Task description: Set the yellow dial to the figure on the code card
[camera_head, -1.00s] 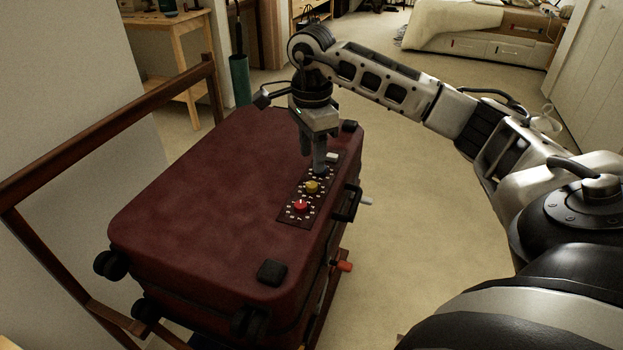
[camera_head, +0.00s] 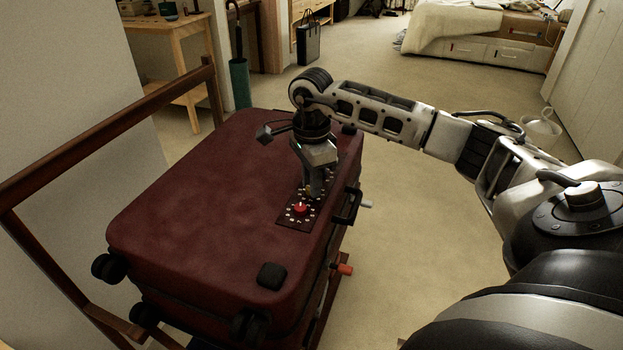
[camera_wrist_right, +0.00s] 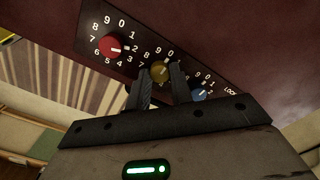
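The yellow dial (camera_wrist_right: 160,70) sits in the middle of a dark panel (camera_wrist_right: 85,42) with white figures around it. In the head view the gripper mostly covers this dial. My right gripper (camera_head: 314,194) is over the panel on top of the suitcase. In the right wrist view its two fingers (camera_wrist_right: 161,74) stand apart, one on each side of the yellow dial. I cannot tell whether they touch it. The dial's setting cannot be read clearly. I see no code card in these views. My left gripper is not in view.
A red dial (camera_wrist_right: 112,47) and a blue dial (camera_wrist_right: 199,92) flank the yellow one. The maroon suitcase (camera_head: 200,190) has a dark handle (camera_head: 346,208) on its right side. A wooden rail (camera_head: 110,125) runs along its left. Open carpet (camera_head: 430,230) lies to the right.

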